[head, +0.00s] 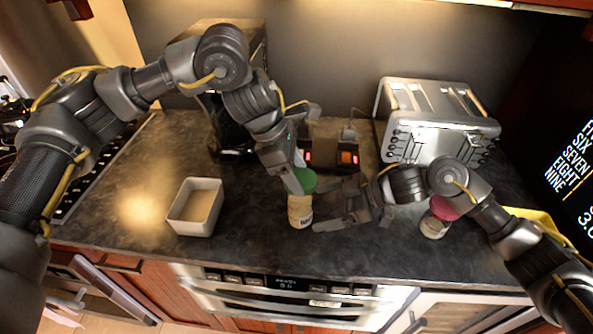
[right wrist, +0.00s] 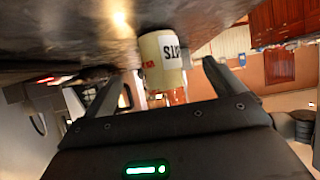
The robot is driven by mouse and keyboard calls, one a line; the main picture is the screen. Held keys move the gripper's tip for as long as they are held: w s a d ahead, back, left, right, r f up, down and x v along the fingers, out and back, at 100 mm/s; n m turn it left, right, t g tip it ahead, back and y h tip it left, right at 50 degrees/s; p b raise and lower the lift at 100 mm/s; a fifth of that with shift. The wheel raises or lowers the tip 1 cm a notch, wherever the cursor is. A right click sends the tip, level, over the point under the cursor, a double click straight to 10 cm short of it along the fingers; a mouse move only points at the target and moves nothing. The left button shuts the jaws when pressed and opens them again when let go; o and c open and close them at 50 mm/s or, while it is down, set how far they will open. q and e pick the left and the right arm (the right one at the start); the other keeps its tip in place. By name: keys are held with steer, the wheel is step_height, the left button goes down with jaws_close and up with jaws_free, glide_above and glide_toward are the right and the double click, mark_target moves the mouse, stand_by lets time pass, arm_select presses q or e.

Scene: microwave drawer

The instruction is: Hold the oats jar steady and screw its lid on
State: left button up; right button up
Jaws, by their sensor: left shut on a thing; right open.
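The oats jar (head: 300,212), cream with a dark-lettered label, stands upright on the dark counter. It also shows upside down in the right wrist view (right wrist: 163,58). A green lid (head: 303,180) is at the jar's mouth; I cannot tell whether it is seated. My left gripper (head: 298,182) comes down from above and is shut on the green lid. My right gripper (head: 336,207) is open beside the jar, on its right. In the right wrist view the jar is beyond the gap between its fingers (right wrist: 160,85). The lid cannot be made out there.
A white open box (head: 196,228) stands to the left on the counter. A jar with a pink lid (head: 437,216) stands at the right, close to my right arm. A silver toaster (head: 435,118) is behind it. The front-left counter is clear.

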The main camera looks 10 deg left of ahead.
mark_target(304, 211)
steer(key=shift+x, duration=2.95)
steer(key=c, duration=1.1)
